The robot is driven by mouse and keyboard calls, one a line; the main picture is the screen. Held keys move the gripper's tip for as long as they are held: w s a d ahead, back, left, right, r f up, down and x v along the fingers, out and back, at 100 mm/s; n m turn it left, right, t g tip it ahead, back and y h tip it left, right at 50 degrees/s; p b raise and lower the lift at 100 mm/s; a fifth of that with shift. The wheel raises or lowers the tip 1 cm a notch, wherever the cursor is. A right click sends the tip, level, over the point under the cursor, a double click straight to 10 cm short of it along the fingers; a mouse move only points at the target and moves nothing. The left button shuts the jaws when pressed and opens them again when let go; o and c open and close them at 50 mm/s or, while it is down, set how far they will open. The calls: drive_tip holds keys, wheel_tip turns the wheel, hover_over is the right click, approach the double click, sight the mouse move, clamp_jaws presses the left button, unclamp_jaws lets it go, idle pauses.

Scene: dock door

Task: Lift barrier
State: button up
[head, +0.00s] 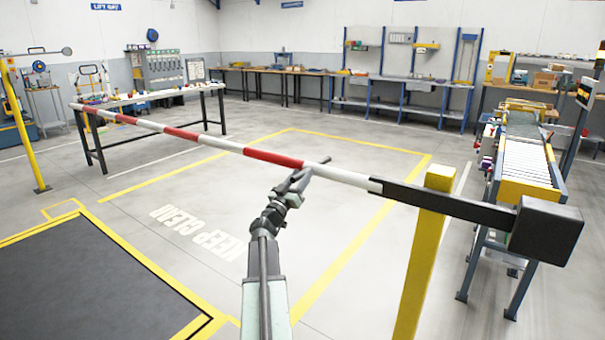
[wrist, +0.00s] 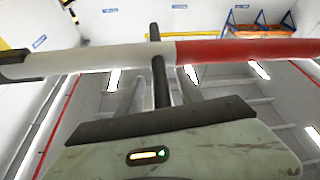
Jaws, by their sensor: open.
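The barrier is a long red and white boom (head: 272,157). It runs nearly level from the far left to a dark sleeve (head: 430,200) and a black counterweight block (head: 545,230) at right. A yellow post (head: 425,250) stands beneath the sleeve. My gripper (head: 310,172) is open at the boom's white section, right of a red band. In the wrist view the boom (wrist: 235,51) crosses the picture.
A roller conveyor (head: 525,160) stands at the right. A table with small items (head: 150,98) stands behind the boom's far end. A yellow-framed dark floor plate (head: 85,285) lies at lower left. The marked "KEEP CLEAR" floor (head: 205,230) is empty.

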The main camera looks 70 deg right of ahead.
clamp_jaws()
drive_tip(key=shift+s, duration=0.1)
idle(1.2)
